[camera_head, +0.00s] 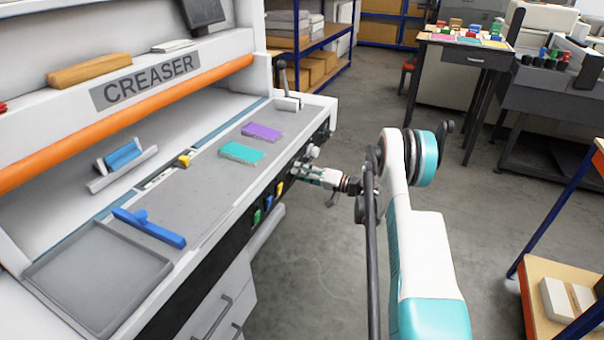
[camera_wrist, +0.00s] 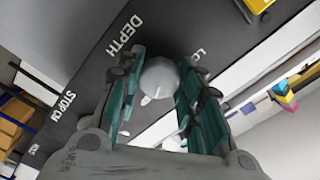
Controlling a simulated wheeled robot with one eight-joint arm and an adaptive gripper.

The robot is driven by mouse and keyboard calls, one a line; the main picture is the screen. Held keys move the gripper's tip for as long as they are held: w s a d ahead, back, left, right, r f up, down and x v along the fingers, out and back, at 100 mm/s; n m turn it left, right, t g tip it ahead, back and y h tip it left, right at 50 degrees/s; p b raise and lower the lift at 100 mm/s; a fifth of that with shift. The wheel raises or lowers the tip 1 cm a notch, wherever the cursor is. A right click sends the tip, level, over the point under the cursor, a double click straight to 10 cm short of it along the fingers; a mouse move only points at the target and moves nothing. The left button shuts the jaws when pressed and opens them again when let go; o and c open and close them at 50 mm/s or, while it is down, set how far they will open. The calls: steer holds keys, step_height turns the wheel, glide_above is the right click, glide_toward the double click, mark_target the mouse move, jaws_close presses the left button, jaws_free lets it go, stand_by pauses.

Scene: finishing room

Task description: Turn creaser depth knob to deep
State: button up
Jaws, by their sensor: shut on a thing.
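The creaser depth knob (camera_wrist: 160,78) is a round light-grey knob on the dark front panel, close to the word DEPTH in the wrist view. A small white mark shows on its lower side. My gripper (camera_wrist: 160,70) has one dark green finger on each side of the knob and is shut on it. In the head view my gripper (camera_head: 305,174) is at the front face of the creaser (camera_head: 145,77), near its right end. The held knob is hard to make out there. A second label beside the knob is partly hidden by a finger, so the knob's setting cannot be read.
Coloured switches (camera_head: 268,203) sit on the front panel left of my gripper. The creaser bed holds a teal pad (camera_head: 242,152), a purple pad (camera_head: 262,132) and a blue bar (camera_head: 150,228). A lever (camera_head: 283,80) stands at the far end. Open floor (camera_head: 310,270) lies in front.

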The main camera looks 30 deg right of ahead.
stand_by(0.5)
steer(key=o, duration=1.1)
steer(key=shift+c, duration=0.2)
steer(key=v, duration=1.2)
steer(key=shift+d, duration=0.1)
